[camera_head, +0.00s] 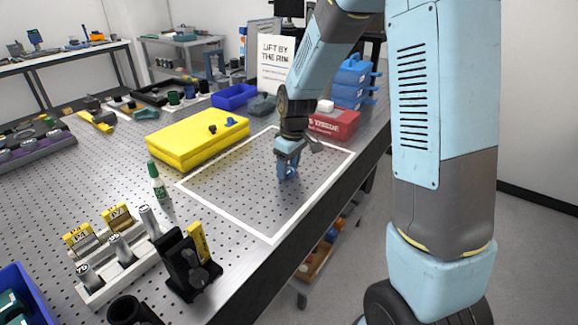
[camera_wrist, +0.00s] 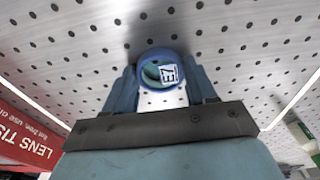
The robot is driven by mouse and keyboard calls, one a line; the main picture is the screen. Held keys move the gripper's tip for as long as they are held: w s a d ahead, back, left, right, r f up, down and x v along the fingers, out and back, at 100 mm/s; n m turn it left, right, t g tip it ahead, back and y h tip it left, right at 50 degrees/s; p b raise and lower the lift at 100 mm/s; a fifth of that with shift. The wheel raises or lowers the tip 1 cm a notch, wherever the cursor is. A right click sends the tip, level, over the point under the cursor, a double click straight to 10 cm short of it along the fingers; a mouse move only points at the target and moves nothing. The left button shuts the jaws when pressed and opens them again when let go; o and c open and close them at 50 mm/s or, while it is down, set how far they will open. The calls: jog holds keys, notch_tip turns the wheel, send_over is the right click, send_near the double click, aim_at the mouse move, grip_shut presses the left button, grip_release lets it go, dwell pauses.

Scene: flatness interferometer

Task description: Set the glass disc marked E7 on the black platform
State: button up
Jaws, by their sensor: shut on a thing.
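My gripper (camera_head: 288,168) is low over the perforated metal table, inside the white outlined area. In the wrist view its two blue fingers (camera_wrist: 161,88) are shut on a small round disc (camera_wrist: 150,72) with a blue rim. The disc has a teal-tinted face and a white label that appears to read E7, turned in the picture. The disc is between the fingertips, close to the table; I cannot tell whether it touches it. In the head view the fingers mostly hide it. No black platform can be clearly identified; a black stand (camera_head: 183,264) is at the front left.
A yellow case (camera_head: 197,141) lies left of the outlined area, a red tissue box (camera_head: 335,123) at its far right. A green-capped bottle (camera_head: 157,178) and a white rack (camera_head: 122,262) are nearer left. A "Lift by the rim" sign (camera_head: 275,62) stands behind. The outlined area is otherwise clear.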

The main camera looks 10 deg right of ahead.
jog(key=o, duration=1.1)
jog(key=shift+f, duration=0.1)
jog(key=shift+c, duration=0.2)
